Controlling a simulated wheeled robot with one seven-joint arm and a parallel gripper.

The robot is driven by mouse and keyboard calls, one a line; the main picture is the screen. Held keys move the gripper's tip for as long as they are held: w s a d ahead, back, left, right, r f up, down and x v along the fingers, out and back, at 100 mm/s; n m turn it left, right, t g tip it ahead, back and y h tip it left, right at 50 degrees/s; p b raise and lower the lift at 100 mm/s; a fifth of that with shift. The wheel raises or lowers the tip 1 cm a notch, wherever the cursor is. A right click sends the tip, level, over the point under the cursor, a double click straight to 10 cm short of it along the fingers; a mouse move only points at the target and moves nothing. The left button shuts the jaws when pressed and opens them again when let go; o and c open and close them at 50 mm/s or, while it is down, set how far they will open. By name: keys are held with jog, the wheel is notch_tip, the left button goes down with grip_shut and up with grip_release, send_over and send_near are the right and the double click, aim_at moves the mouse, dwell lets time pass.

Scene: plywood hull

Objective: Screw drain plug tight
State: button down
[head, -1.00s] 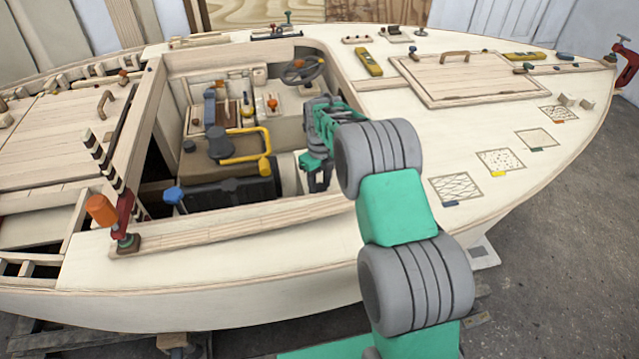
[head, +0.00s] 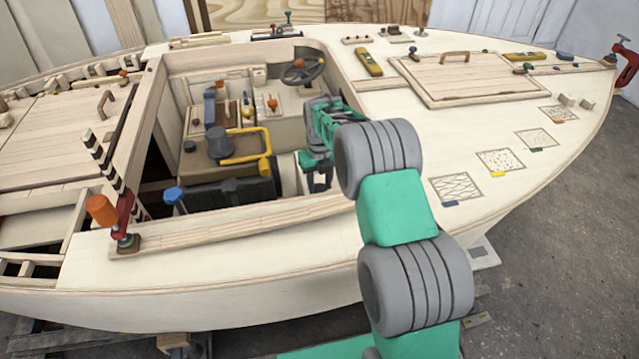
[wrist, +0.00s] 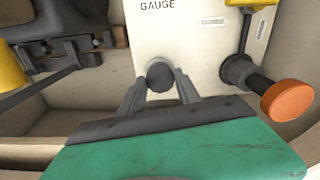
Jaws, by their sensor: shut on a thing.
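In the wrist view, a dark round plug (wrist: 159,77) sits between my fingertips, against a white surface lettered "GAUGE" (wrist: 190,35). I take this dark round piece for the drain plug; its thread and seat are hidden. My gripper (wrist: 160,88) is shut on it, one finger on each side. In the head view my gripper (head: 318,182) reaches down into the right side of the open cockpit, beside a pale upright part. The plug is hidden there by the gripper and the hull.
An orange knob on a black stem (wrist: 285,100) stands close on the right in the wrist view. In the head view, a yellow handle (head: 240,152) over a brown box and a black cylinder lies left of my gripper. The cockpit's wooden edge (head: 240,222) is in front.

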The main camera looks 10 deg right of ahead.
aim_at(320, 187)
jog(key=c, duration=1.3)
grip_release()
jog(key=shift+w+r, duration=0.3)
jog(key=shift+r, duration=0.15)
jog(key=o, duration=0.4)
jog(key=shift+s+f, duration=0.25)
jog(key=shift+f, duration=0.05)
jog(key=shift+o, duration=0.2)
notch_tip(320, 187, up, 8)
jog(key=shift+f, duration=0.1)
